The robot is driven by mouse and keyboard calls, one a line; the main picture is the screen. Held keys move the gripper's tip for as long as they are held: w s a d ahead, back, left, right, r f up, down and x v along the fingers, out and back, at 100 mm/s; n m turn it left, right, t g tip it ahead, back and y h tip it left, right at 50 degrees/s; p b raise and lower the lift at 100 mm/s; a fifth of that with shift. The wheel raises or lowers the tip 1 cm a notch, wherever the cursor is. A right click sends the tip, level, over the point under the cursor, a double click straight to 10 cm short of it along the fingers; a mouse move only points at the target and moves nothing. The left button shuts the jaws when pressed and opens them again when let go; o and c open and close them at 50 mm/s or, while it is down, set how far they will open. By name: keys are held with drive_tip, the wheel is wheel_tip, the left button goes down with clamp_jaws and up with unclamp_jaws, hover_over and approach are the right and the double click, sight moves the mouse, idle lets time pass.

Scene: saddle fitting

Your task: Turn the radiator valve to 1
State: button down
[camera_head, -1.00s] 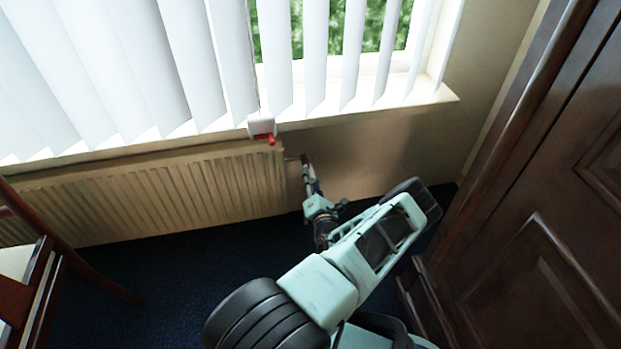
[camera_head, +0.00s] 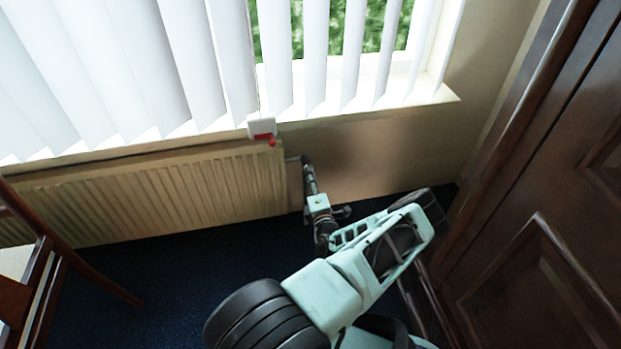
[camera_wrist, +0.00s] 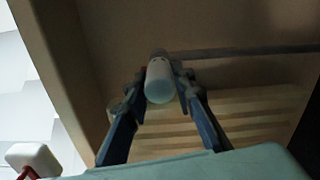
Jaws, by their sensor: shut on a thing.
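The radiator valve (camera_wrist: 160,82) shows in the wrist view as a short, pale, rounded knob beside a horizontal pipe. My gripper (camera_wrist: 164,80) has one finger on each side of the knob and is shut on it. In the head view my gripper (camera_head: 307,163) is at the right end of the cream radiator (camera_head: 160,190), low by the wall. It covers most of the valve there. No numbers or pointer on the knob can be read.
A white box with a red part (camera_head: 262,128) sits at the windowsill edge above the radiator's right end. A dark wooden cabinet (camera_head: 540,230) stands close on the right. A wooden chair (camera_head: 45,250) is at the left.

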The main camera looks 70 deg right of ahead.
idle(0.3)
drive_tip(key=c, duration=1.6)
unclamp_jaws()
